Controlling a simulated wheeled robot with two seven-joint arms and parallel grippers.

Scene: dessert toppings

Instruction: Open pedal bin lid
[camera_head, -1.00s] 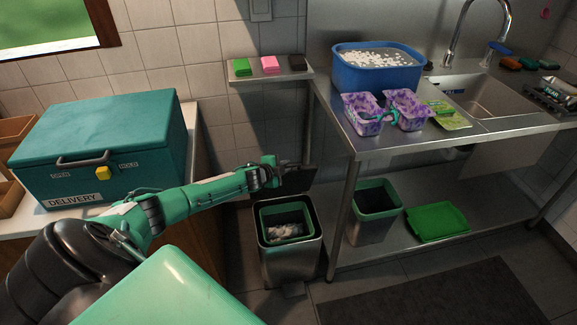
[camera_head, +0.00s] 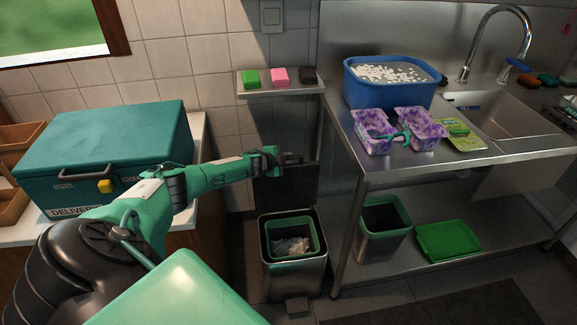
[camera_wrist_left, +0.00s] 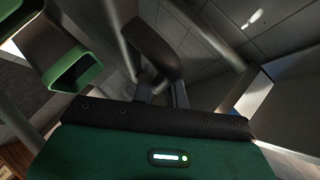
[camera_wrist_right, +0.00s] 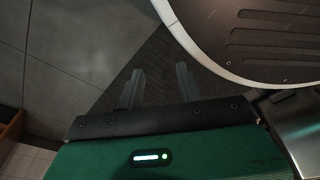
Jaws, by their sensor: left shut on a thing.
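The steel pedal bin (camera_head: 293,277) stands on the floor left of the steel table, with a green inner bucket holding pale crumpled waste. Its dark lid (camera_head: 291,187) stands raised, about upright, behind the opening. My left gripper (camera_head: 292,159) is at the lid's upper edge and is shut on it. The left wrist view shows the left fingers (camera_wrist_left: 163,92) close to a dark edge; the contact is hard to make out there. My right gripper (camera_wrist_right: 159,88) shows only in its own wrist view, fingers apart and empty above the dark floor mat. The foot pedal (camera_head: 296,305) is at the bin's front.
A wall shelf (camera_head: 276,82) with sponges is above the lid. The steel table's leg (camera_head: 348,235) is close on the right. A second bin (camera_head: 385,229) and a green tray (camera_head: 447,240) are on the lower shelf. A delivery box (camera_head: 105,150) stands left.

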